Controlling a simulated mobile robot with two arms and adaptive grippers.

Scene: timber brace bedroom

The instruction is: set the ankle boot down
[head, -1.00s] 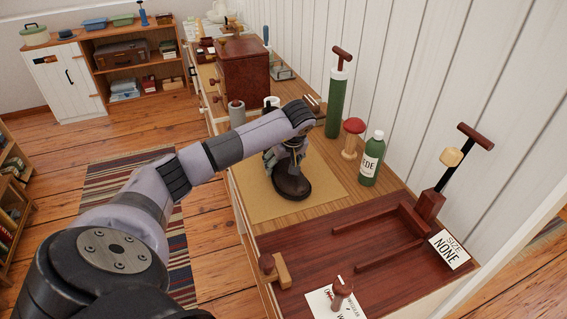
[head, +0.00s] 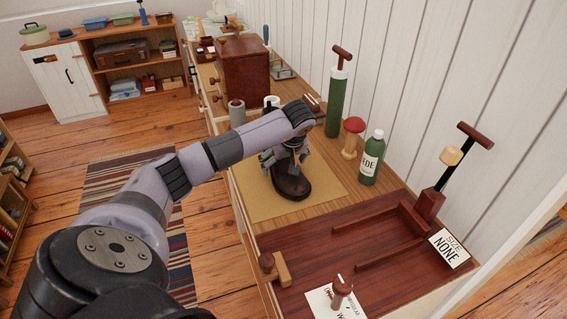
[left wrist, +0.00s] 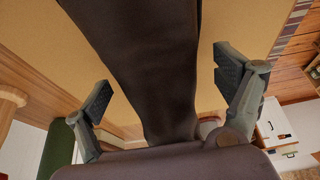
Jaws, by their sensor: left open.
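The dark brown ankle boot (head: 291,183) stands on the tan mat (head: 322,196) on the dresser top, its toe toward the camera. My left gripper (head: 284,158) is over the boot's upper part, and the arm hides much of the shaft. In the left wrist view the boot (left wrist: 155,70) runs between the two fingers (left wrist: 165,88). The fingers are spread wide, with a gap to the boot on each side. My right gripper is not in view.
A green bottle (head: 371,158), a red-topped wooden stand (head: 352,137) and a tall green cylinder (head: 337,104) stand right of the mat. A dark red board (head: 352,262) with a wooden sizing device lies in front. A grey cylinder (head: 237,114) and red-brown cabinet (head: 243,75) stand behind.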

